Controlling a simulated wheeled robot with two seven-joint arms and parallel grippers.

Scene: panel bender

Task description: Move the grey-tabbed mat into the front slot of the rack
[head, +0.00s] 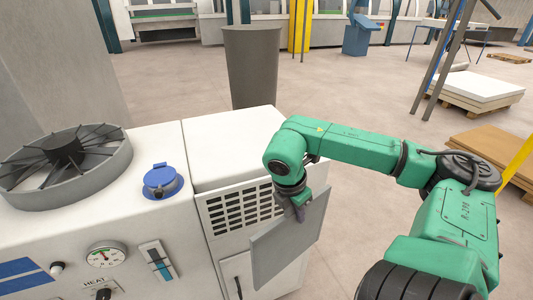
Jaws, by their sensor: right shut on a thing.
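A flat grey mat (284,240) hangs tilted below my right gripper (298,203), in front of the right end of the white machine. My right gripper is shut on its upper edge. The jaws and my wrist cover that edge, so I cannot make out the mat's tab. I cannot make out a rack or its front slot in this view. My left gripper is not in view.
A white machine (225,148) with a vent grille (235,210), blue cap (162,181) and round fan (68,155) fills the left. A tall grey bin (252,65) stands behind it. Pallets with boards (482,87) lie at right; open floor lies between.

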